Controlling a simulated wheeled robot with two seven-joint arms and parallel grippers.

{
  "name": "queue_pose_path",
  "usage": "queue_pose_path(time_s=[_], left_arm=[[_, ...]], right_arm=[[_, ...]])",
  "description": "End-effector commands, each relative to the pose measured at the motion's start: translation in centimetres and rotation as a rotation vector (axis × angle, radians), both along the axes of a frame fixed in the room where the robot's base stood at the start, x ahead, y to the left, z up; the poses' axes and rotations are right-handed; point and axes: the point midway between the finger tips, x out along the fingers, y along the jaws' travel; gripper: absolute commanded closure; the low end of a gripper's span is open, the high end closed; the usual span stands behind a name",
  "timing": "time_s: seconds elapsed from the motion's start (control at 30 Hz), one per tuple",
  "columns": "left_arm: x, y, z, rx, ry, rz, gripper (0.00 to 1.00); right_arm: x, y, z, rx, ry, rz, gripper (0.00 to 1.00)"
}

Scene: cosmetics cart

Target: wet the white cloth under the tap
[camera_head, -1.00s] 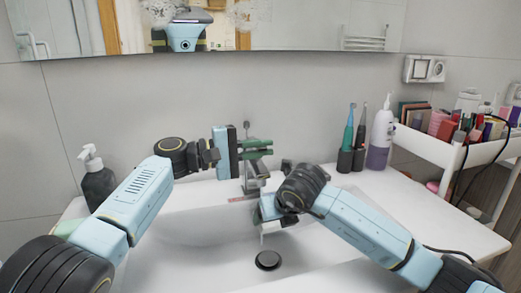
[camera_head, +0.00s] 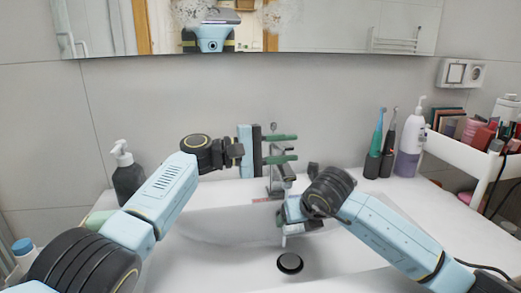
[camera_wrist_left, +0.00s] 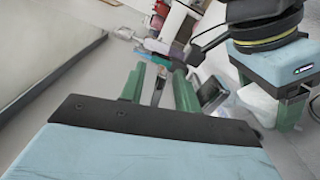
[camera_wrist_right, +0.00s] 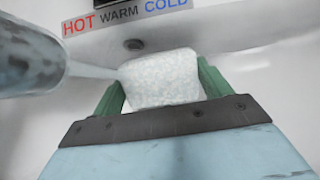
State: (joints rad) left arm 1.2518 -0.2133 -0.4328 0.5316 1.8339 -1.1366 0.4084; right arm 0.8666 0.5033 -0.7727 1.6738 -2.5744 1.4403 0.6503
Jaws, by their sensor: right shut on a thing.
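My right gripper (camera_head: 292,210) is low over the basin, under the tap spout. In the right wrist view, the right gripper (camera_wrist_right: 160,95) is shut on the white cloth (camera_wrist_right: 160,79), a small speckled bundle between its green fingers. The grey tap spout (camera_wrist_right: 30,60) points at the cloth, and a pale streak like water runs from it to the cloth. In the head view the cloth is mostly hidden by the gripper. My left gripper (camera_head: 281,148) is open beside the tap (camera_head: 277,184). Its green fingers are apart, with the upright tap lever (camera_wrist_left: 158,86) showing between them.
The white basin has a dark drain (camera_head: 290,263) below the right gripper. A dark soap bottle (camera_head: 128,180) stands at left. Toothbrushes (camera_head: 376,140), a purple-white bottle (camera_head: 409,145) and a white cart (camera_head: 468,158) of cosmetics stand at right. The mirror is above.

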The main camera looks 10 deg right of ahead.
Motion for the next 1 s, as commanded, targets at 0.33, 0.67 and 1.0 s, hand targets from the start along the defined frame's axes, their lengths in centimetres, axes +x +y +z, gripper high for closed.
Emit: queue_pose_path(time_s=[0.33, 0.67, 1.0], left_arm=[[-0.1, 5.8, -0.1, 0.000, -0.001, 0.004, 0.68], [-0.4, 10.9, 0.0, 0.000, 0.001, 0.001, 0.68], [-0.4, 11.4, 0.0, 0.001, 0.001, 0.001, 0.68]], right_arm=[[0.0, 0.0, 0.0, 0.000, -0.001, 0.000, 0.41], [0.0, 0.0, 0.0, 0.000, -0.001, 0.000, 0.41], [0.0, 0.0, 0.0, 0.000, -0.001, 0.000, 0.41]])
